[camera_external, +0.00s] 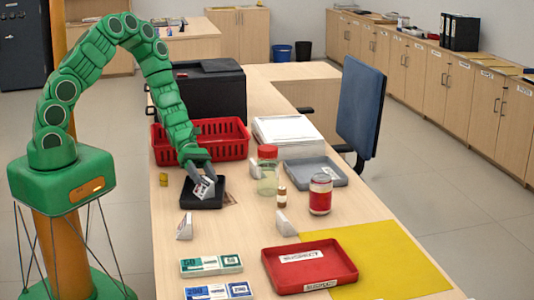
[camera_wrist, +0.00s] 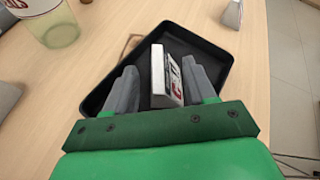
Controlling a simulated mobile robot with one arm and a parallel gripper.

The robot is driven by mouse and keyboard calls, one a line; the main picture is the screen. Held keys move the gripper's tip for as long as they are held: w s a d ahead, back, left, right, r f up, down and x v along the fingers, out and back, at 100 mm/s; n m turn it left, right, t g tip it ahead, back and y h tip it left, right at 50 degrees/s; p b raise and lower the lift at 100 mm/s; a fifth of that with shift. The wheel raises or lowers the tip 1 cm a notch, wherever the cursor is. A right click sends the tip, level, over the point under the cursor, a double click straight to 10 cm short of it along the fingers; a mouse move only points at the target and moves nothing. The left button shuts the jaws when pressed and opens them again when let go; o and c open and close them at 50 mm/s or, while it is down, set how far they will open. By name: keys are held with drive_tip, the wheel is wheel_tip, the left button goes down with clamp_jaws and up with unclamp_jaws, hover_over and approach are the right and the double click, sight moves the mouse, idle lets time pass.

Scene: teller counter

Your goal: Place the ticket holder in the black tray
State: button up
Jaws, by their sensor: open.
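The ticket holder (camera_external: 206,188) is a small white piece with red and dark print. In the wrist view the ticket holder (camera_wrist: 166,76) stands between my fingers, over the floor of the black tray (camera_wrist: 205,46); its lower end is hidden by my gripper. The black tray (camera_external: 190,198) lies on the counter below my arm. My gripper (camera_external: 202,184) is open, pointing down into the tray area. In the wrist view my gripper (camera_wrist: 160,69) has one finger on each side of the holder, with a visible gap on the left.
A red basket (camera_external: 226,140) stands behind the tray. White wedge-shaped stands (camera_external: 184,228) lie nearby on the counter. A red tray (camera_external: 310,268) and banknote bundles (camera_external: 211,265) sit in front.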

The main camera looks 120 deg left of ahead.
drive_tip(key=v, duration=1.1)
drive_tip(key=shift+s+r, duration=0.2)
drive_tip(key=shift+a, duration=0.1)
